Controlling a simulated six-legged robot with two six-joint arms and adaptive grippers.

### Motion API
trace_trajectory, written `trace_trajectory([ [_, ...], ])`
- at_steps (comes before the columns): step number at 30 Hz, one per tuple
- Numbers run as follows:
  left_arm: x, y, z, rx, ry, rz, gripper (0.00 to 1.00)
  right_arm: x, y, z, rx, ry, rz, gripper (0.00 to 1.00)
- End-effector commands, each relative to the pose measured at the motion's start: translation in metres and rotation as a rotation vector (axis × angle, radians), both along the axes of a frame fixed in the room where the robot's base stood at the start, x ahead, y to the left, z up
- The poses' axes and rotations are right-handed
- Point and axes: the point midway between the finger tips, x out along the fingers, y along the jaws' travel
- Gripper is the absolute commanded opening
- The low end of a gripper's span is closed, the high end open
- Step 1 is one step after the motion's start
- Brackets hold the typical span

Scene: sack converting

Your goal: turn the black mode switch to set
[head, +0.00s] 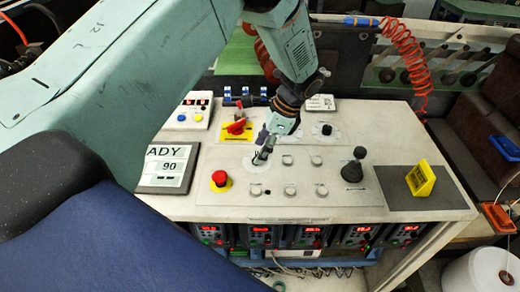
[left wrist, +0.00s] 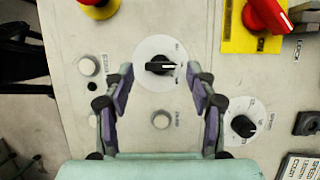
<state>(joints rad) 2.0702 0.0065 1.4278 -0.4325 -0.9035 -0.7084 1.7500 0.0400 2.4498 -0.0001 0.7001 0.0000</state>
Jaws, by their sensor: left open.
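The black mode switch (left wrist: 160,66) sits on a round white plate (left wrist: 151,79) on the panel. Its white pointer line faces right in the left wrist view. The plate's lettering is too small to read. My left gripper (left wrist: 160,84) is open, with its two purple-padded fingers on either side of the switch in that view. In the head view my left gripper (head: 263,157) points down at the panel and largely hides the switch. My right gripper is not in view.
A red mushroom button (head: 221,179) and a red rotary switch (head: 237,127) on yellow stand near my left gripper. A black knob (head: 327,129), a black joystick (head: 354,168) and a yellow block (head: 421,179) are to the right. Several small round buttons surround the switch.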

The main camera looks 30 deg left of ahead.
Motion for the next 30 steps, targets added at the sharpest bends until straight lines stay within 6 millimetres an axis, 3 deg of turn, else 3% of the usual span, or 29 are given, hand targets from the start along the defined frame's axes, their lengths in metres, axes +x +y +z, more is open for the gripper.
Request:
trace_trajectory([
  [6, -0.002, 0.005, -0.015, 0.000, 0.000, -0.003, 0.57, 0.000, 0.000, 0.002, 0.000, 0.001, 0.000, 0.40],
  [14, -0.002, 0.005, -0.016, 0.001, -0.001, -0.004, 0.57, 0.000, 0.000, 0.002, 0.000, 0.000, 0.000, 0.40],
  [30, -0.002, 0.005, -0.016, 0.000, 0.000, -0.003, 0.12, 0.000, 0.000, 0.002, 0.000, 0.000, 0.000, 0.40],
])
